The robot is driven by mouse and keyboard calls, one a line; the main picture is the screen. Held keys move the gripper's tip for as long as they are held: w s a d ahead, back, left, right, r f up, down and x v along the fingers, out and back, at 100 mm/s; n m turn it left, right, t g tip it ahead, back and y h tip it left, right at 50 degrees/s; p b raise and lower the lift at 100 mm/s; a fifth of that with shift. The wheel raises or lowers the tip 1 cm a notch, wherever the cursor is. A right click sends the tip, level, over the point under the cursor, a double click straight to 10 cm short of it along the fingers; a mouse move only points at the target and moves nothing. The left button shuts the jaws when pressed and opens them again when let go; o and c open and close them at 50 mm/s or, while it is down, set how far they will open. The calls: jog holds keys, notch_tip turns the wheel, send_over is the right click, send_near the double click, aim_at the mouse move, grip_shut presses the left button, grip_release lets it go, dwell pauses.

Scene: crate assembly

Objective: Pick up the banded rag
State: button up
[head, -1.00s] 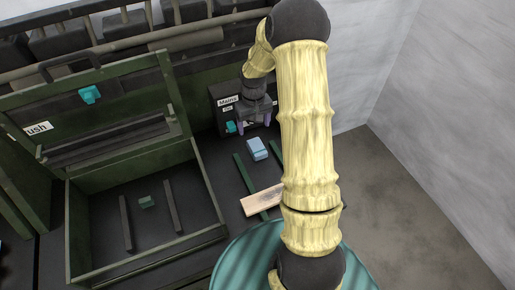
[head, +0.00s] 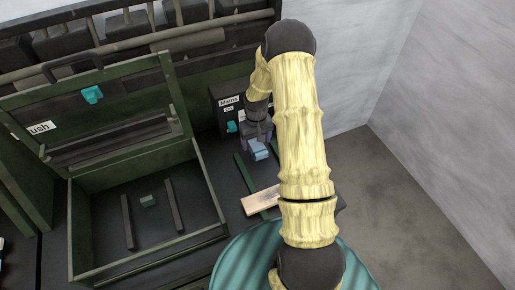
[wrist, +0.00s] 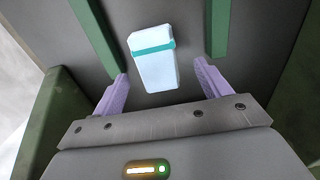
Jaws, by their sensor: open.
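The banded rag (head: 258,150) is a small light-blue block-like bundle on the dark bench top, right of the open crate. In the wrist view the rag (wrist: 155,68) is pale with a teal band across its upper part. My gripper (wrist: 160,88) is open, with one purple finger on each side of the rag's lower end. The rag lies mostly beyond the fingertips, with gaps on both sides. In the head view my gripper (head: 256,139) is just above the rag and partly hidden by my arm.
Green strips (wrist: 218,28) lie on both sides of the rag. A pale wooden board (head: 261,199) lies nearer me. A dark box with a "Mains" label (head: 229,101) stands behind the rag.

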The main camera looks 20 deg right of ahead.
aim_at(257, 146)
notch_tip(257, 146, down, 4)
jog(key=shift+d+r, duration=0.15)
jog(key=shift+r, duration=0.05)
jog(key=shift+c, duration=0.3)
jog(key=c, duration=1)
